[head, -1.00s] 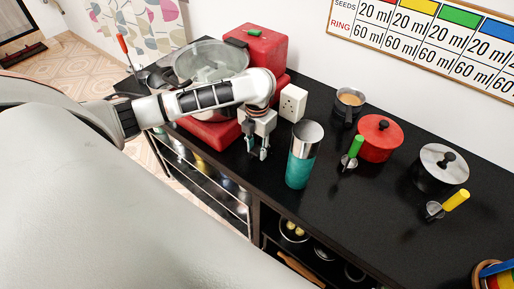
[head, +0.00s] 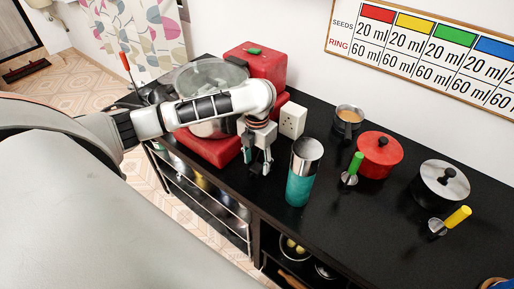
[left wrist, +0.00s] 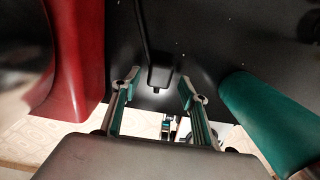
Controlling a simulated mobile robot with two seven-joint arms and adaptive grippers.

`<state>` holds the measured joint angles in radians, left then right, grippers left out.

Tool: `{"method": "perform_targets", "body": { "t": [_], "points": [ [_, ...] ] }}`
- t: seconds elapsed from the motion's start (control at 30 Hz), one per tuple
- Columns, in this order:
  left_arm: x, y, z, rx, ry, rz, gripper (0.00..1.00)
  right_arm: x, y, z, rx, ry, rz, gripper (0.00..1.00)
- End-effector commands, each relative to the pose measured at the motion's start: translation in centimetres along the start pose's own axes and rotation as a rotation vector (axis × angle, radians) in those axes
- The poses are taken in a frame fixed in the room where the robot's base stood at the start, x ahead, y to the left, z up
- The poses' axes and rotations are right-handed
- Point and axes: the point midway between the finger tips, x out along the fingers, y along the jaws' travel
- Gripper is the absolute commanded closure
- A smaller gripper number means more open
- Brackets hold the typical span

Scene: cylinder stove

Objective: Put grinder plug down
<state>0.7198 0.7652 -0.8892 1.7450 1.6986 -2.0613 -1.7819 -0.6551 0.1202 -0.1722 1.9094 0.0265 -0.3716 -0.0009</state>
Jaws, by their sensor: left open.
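A black plug (left wrist: 160,74) with a dark cord shows in the left wrist view. It is against the black counter, between and slightly beyond my left gripper's fingertips (left wrist: 159,82), with a visible gap on each side. Its cord runs up the picture. In the head view my left gripper (head: 257,163) points down at the counter, fingers apart, between the red machine and a teal cylinder with a silver top (head: 302,175). The plug cannot be made out there against the dark surface. My right gripper is not in view.
The red machine (head: 262,66) with a clear bowl stands behind the gripper. A white socket box (head: 292,119) is beside it. A small pan (head: 349,117), red pot (head: 379,152) and black pot (head: 441,183) stand to the right. The counter's front edge is close to the gripper.

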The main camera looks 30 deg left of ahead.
Motion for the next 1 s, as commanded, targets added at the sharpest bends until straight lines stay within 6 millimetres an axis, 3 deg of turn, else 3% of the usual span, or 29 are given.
{"method": "perform_targets", "body": {
  "t": [0.3, 0.5, 1.0],
  "points": [
    [-6.7, 0.1, 0.1, 0.003, -0.005, 0.003, 0.56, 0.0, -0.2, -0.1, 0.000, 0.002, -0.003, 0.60],
    [-9.2, 0.0, 0.1, 0.002, -0.002, 0.002, 0.56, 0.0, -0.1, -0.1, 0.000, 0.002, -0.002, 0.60],
    [-9.9, -0.1, 0.0, 0.002, 0.000, 0.000, 0.56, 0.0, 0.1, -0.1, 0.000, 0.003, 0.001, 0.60]
  ]
}}
